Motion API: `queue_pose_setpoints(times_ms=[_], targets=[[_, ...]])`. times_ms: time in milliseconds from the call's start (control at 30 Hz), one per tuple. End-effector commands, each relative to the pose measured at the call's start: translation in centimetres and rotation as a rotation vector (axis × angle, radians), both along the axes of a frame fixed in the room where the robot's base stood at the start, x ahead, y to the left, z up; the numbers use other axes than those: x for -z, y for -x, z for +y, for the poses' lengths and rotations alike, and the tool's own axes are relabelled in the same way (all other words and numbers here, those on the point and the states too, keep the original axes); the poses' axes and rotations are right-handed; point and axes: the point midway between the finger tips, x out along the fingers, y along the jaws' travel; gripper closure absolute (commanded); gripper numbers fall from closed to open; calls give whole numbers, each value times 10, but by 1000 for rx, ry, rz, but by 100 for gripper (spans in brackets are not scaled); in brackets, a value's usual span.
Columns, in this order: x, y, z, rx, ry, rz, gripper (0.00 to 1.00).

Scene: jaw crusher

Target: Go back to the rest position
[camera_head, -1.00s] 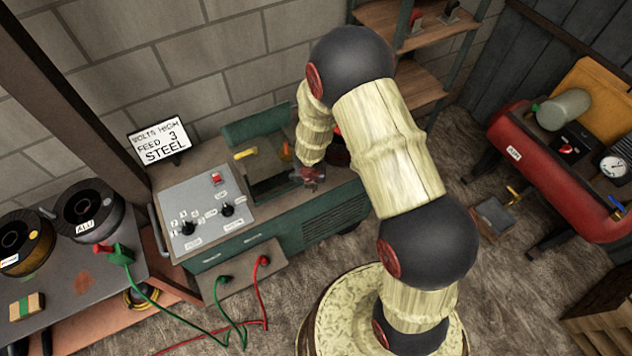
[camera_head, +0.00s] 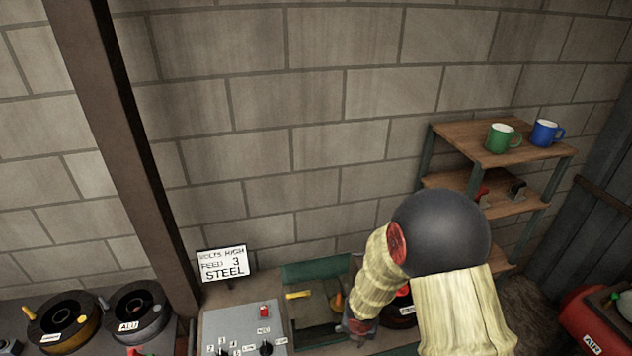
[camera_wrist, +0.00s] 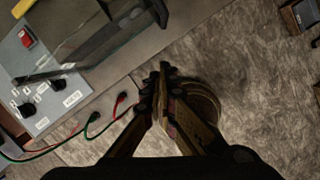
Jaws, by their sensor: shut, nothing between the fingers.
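My gripper (camera_head: 358,328) is low in the head view, beside the right end of the open green compartment (camera_head: 303,271) of the welder-like machine. In the wrist view my gripper (camera_wrist: 163,78) has its fingers together at the tips, with nothing between them. Below it there are the edge of the machine and the grey floor. My pale arm with dark round joints fills the lower right of the head view, and its lower links are cut off by the frame.
The grey control panel (camera_head: 245,330) with knobs lies left of the gripper, behind it a sign (camera_head: 223,264) reading "VOLTS HIGH FEED 3 STEEL". Wire spools (camera_head: 138,310) stand at left. A shelf (camera_head: 470,143) holds a green mug (camera_head: 502,138) and a blue mug (camera_head: 546,133). A red tank (camera_head: 590,318) is at right.

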Motion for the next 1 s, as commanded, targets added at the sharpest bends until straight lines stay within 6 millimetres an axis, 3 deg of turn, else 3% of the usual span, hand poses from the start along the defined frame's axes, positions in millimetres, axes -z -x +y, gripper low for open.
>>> queue_pose_setpoints(times_ms=[167, 367, 533, 700, 1000], targets=[[0, 4, -6, 143, -9, -2, 100], [-1, 45, -35, 670, 18, 25, 100], [-39, 74, -52, 1199, 13, -42, 100], [-83, 103, -57, 1731, -59, -139, 100], [-140, 153, -42, 2366, -289, -201, 100]])
